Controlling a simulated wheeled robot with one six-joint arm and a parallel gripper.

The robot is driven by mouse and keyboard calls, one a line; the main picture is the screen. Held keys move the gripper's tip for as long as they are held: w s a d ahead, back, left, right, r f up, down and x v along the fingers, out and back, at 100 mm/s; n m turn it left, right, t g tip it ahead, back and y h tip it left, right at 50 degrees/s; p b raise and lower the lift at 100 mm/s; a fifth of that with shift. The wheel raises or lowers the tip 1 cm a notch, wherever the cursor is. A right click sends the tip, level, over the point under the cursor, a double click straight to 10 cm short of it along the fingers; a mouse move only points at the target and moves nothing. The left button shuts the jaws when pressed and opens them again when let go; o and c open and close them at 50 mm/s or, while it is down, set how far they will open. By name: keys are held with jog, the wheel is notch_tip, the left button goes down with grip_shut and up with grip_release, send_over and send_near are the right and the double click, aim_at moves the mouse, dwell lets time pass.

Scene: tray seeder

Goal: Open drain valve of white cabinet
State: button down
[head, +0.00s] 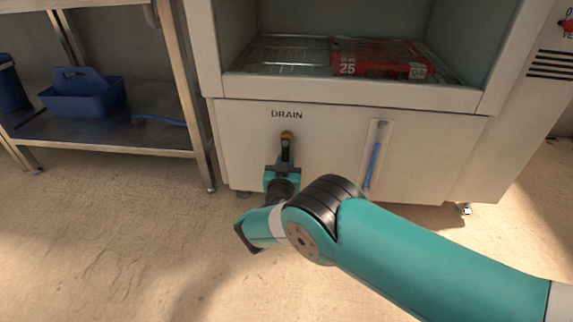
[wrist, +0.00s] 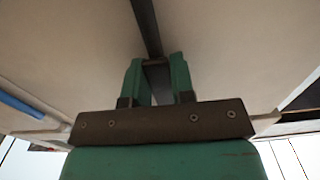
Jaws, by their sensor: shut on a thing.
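The white cabinet (head: 340,130) has a drain valve under the word DRAIN on its lower front panel. The valve has a brass-coloured pivot (head: 287,136) at the top and a dark lever (head: 286,153) that points straight down. My gripper (head: 284,167) is shut on the lower end of the lever. In the wrist view the dark lever (wrist: 146,25) runs between the two green fingers of my gripper (wrist: 157,64).
A sight tube with a blue column (head: 375,160) is on the panel, right of the valve. A red seed tray box (head: 380,58) lies on the rack inside the cabinet. A metal shelf (head: 120,137) with a blue caddy (head: 83,98) stands at left. The floor in front is clear.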

jog(key=c, duration=1)
grip_release()
jog(key=shift+o, duration=0.2)
jog(key=s+p, duration=1.6)
jog(key=s, duration=0.1)
jog(key=shift+s+a+p, duration=0.2)
jog(key=shift+a+p, duration=0.05)
jog(key=shift+p, duration=0.05)
